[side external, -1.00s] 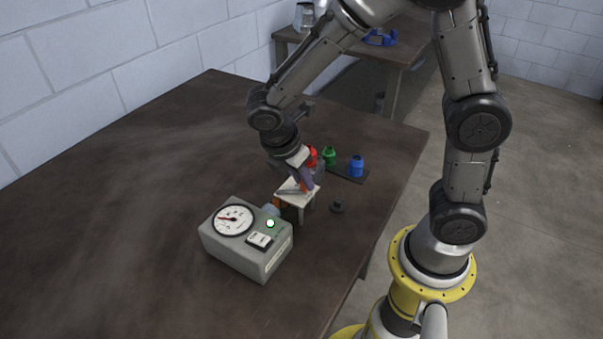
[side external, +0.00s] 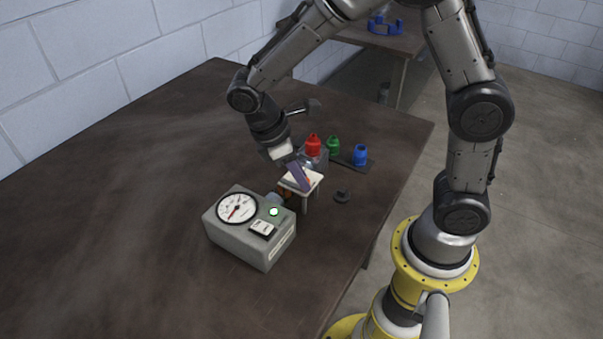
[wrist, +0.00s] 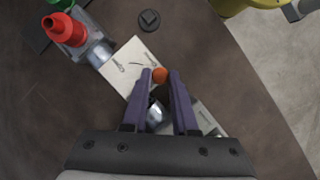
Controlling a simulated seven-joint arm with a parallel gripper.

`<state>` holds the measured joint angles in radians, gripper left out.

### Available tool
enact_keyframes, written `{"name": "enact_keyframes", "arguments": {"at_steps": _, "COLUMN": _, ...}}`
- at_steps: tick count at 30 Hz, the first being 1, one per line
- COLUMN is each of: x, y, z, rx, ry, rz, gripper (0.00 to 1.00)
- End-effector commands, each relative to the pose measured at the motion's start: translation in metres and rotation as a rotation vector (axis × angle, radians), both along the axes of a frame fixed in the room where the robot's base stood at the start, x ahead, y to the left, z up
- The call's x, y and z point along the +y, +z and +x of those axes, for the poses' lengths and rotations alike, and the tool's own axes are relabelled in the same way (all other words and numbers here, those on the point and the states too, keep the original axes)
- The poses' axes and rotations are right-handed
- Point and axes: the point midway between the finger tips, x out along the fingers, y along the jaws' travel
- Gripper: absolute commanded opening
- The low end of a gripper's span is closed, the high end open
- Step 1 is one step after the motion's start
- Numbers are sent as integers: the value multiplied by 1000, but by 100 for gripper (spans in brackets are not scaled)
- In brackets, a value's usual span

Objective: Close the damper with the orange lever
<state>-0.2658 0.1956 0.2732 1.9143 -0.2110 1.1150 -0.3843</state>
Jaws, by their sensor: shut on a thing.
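The orange lever (wrist: 160,75) shows as a small orange knob between my fingertips in the wrist view. My gripper (wrist: 160,74) has its two purple fingers shut on it. In the side view my gripper (side external: 302,184) reaches down at a slant to the white plate (side external: 314,178), and the lever is mostly hidden. The plate carries dark printed marks, seen in the wrist view (wrist: 127,62), which I cannot read. The damper itself and a metal duct piece (side external: 274,199) are partly hidden under and beside the plate.
A grey box (side external: 238,240) with a round dial (side external: 237,208) and a lit green lamp (side external: 274,212) stands in front. Red (side external: 313,146), green (side external: 333,146) and blue (side external: 360,155) bottles stand behind. A small dark knob (side external: 342,196) lies right of the plate. The table's left is clear.

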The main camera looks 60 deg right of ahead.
Motion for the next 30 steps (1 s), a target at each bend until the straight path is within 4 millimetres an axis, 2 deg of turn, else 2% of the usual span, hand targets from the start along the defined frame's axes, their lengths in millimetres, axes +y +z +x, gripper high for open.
{"name": "enact_keyframes", "arguments": {"at_steps": 12, "x": 1, "y": 2, "z": 0, "rx": -3, "ry": -9, "rz": 2, "gripper": 0}}
{"name": "enact_keyframes", "arguments": {"at_steps": 13, "x": 1, "y": 1, "z": 0, "rx": -3, "ry": -9, "rz": 2, "gripper": 30}}
{"name": "enact_keyframes", "arguments": {"at_steps": 17, "x": 1, "y": 1, "z": 0, "rx": -2, "ry": -9, "rz": 2, "gripper": 53}}
{"name": "enact_keyframes", "arguments": {"at_steps": 18, "x": 1, "y": 1, "z": 0, "rx": -2, "ry": -9, "rz": 2, "gripper": 56}}
{"name": "enact_keyframes", "arguments": {"at_steps": 26, "x": 1, "y": 1, "z": 0, "rx": -1, "ry": -8, "rz": 1, "gripper": 56}}
{"name": "enact_keyframes", "arguments": {"at_steps": 30, "x": 3, "y": 8, "z": 3, "rx": -4, "ry": -7, "rz": 2, "gripper": 56}}
